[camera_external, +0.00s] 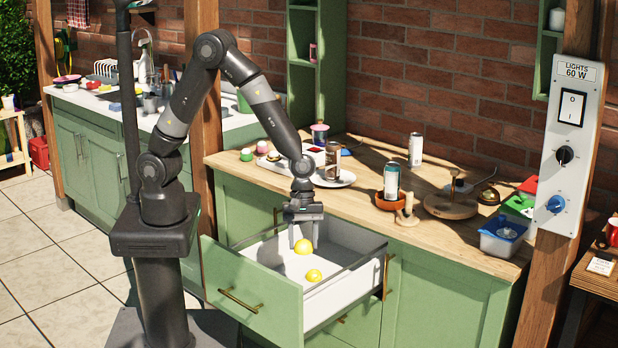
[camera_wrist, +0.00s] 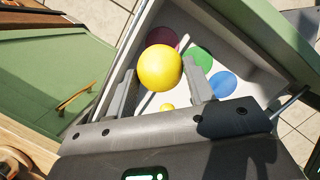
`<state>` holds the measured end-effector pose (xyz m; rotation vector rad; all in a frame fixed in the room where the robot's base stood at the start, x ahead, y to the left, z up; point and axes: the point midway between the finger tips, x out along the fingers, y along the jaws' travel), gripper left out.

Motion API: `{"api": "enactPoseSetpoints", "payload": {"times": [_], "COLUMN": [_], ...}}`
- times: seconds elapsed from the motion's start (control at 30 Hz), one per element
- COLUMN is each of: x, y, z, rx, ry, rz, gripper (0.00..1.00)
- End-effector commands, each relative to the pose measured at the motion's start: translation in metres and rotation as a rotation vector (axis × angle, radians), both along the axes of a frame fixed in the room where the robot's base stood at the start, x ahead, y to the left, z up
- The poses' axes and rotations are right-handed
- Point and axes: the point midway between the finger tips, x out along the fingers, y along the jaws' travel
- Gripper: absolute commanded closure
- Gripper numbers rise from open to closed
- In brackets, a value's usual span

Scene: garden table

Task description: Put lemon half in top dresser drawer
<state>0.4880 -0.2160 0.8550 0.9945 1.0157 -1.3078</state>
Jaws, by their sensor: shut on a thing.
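My gripper (camera_external: 304,238) points down over the open top dresser drawer (camera_external: 347,285), with its fingers low in the opening. It is shut on a round yellow piece (camera_external: 303,247), which looks like the lemon half. In the wrist view this yellow lemon half (camera_wrist: 160,68) shows large between the fingertips (camera_wrist: 162,85). I cannot tell the cut face of either piece.
Magenta (camera_wrist: 164,38), green (camera_wrist: 197,60) and blue (camera_wrist: 222,84) round pieces lie in the drawer in the wrist view. The wooden counter (camera_external: 440,236) above holds a tray (camera_external: 338,182), cans and a blue container (camera_external: 502,238). The drawer's green front (camera_external: 250,292) stands pulled out.

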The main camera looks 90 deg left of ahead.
Motion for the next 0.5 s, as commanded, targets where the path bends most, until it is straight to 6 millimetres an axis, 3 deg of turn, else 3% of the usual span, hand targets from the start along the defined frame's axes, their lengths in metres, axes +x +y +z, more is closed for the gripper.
{"api": "enactPoseSetpoints", "payload": {"times": [0.03, 0.2, 0.33, 0.5], "x": [-0.001, -0.001, 0.0, 0.001], "y": [0.001, 0.001, 0.001, 0.0], "z": [-0.02, -0.071, -0.097, -0.114], "rx": [0.002, 0.0, 0.0, -0.001], "ry": [0.009, 0.007, 0.003, 0.0], "rz": [0.002, 0.001, 0.001, 0.0], "gripper": [0.74, 0.74, 0.74, 0.74]}}
